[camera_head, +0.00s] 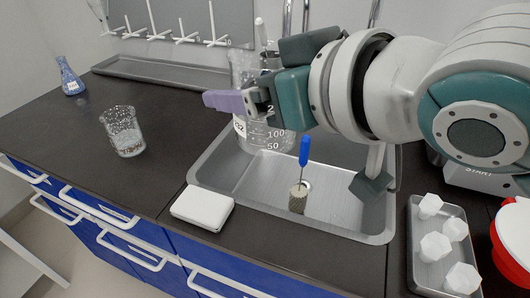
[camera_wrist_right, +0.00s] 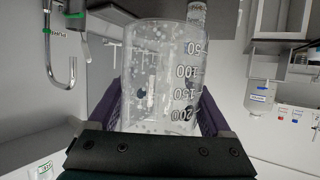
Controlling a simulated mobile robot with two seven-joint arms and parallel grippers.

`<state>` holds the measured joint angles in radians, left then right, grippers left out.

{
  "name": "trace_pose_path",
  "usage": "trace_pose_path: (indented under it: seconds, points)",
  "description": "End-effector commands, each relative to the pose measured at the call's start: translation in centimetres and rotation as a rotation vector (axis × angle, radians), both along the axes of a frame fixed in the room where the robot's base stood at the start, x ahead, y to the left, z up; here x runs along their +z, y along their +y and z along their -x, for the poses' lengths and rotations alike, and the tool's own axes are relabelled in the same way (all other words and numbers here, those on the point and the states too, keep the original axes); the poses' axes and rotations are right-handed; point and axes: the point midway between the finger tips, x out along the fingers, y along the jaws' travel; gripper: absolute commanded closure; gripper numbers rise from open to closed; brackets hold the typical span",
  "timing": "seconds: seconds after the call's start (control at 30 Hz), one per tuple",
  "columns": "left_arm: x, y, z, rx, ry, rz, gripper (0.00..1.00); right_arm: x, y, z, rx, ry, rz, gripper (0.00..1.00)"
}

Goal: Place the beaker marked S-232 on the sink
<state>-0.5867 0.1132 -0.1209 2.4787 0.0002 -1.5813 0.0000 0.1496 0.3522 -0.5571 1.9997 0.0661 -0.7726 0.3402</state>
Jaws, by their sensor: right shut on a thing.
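A clear beaker (camera_head: 268,138) with volume marks is in my right gripper (camera_head: 245,102). Its white label shows part of a number, seemingly ending in 32. The arm comes in from the right, and the purple fingers are shut around the beaker, hiding some of it. In the right wrist view the beaker (camera_wrist_right: 160,75) sits between the fingers (camera_wrist_right: 160,110). The beaker appears over the back left part of the grey metal sink (camera_head: 240,172); I cannot tell whether its base touches the sink. My left gripper is not in view.
Another speckled beaker (camera_head: 123,132) stands on the dark counter at left, and a blue flask (camera_head: 70,78) behind it. A blue-handled brush (camera_head: 304,150) stands in the sink. A white box (camera_head: 202,207) lies at the sink's front left. A tray (camera_head: 420,270) holds white pieces at right.

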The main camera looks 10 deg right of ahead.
Motion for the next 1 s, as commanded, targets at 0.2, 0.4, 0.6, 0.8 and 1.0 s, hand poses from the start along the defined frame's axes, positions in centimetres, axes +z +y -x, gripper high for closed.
trace_pose_path:
  seconds: [0.2,0.4,0.6,0.8,1.0]
  points:
    - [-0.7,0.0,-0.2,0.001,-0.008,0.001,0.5,-2.2,0.0,0.3,0.001,0.007,0.003,0.85]
    - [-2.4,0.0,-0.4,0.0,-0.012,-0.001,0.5,-8.3,0.0,0.4,0.001,0.009,0.003,0.85]
    - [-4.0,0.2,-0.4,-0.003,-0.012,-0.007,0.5,-13.5,0.0,0.3,0.001,0.005,0.001,0.85]
    - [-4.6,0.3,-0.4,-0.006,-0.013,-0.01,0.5,-15.5,0.0,0.3,0.002,0.002,0.001,0.85]
    - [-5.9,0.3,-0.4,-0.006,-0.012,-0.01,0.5,-18.5,0.0,0.3,0.001,0.005,0.002,0.85]
